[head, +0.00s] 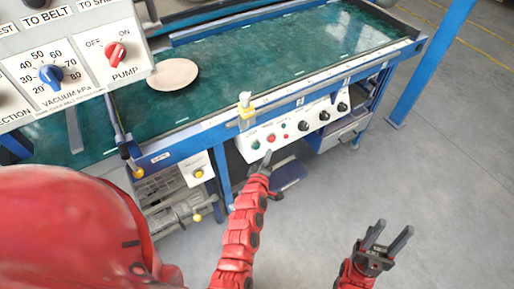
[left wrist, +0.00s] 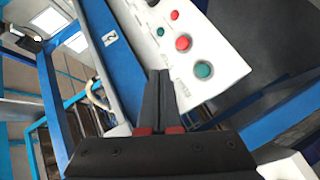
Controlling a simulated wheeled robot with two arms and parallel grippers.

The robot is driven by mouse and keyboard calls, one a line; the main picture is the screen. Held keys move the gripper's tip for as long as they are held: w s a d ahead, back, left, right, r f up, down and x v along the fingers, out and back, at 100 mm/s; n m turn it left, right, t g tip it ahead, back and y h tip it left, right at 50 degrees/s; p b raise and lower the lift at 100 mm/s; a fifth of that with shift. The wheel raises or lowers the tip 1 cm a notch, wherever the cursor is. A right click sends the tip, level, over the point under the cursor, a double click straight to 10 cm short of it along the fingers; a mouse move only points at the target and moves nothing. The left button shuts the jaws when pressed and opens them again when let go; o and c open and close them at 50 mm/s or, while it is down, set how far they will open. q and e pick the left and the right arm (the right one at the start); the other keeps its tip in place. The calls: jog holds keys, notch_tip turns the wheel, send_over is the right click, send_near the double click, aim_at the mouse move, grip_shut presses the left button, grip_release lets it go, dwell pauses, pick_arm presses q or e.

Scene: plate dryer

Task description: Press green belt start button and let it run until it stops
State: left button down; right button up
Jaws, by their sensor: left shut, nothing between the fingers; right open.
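The green start button (head: 256,145) is at the left end of a white control panel (head: 293,128) on the front of the blue belt frame. A red button (head: 270,138) sits beside it. In the left wrist view the green button (left wrist: 203,69) is right of the fingertips, with the red button (left wrist: 183,42) above it. My left gripper (head: 266,156) is shut and empty, its tips close to the panel's lower left; contact cannot be told. They also show in the left wrist view (left wrist: 160,74). My right gripper (head: 388,233) is open and empty over the floor.
A round plate (head: 173,74) lies on the green belt (head: 270,58). Several black knobs (head: 324,115) line the panel's right part. A box with a yellow button (head: 198,173) is to the left. Open floor lies right.

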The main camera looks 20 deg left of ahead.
aim_at(256, 146)
pick_arm(q)
jog(key=shift+d+f+g+h, duration=0.3)
jog(key=shift+d+f+g, duration=0.1)
jog(key=shift+d+f, duration=0.2)
jog(key=shift+a+f, duration=0.1)
jog(key=shift+a, duration=0.05)
jog(key=w+a+f+b, duration=0.1)
jog(key=a+b, duration=0.1)
jog(key=w+a+f+b, duration=0.3)
jog(key=a+b, duration=0.1)
jog(key=b, duration=0.1)
jog(key=shift+w+f, duration=0.15)
jog(key=shift+w, duration=0.2)
dwell(1.6)
jog(key=shift+w+a+f+b, duration=0.15)
jog(key=shift+w+a+b, duration=0.1)
jog(key=shift+b, duration=0.25)
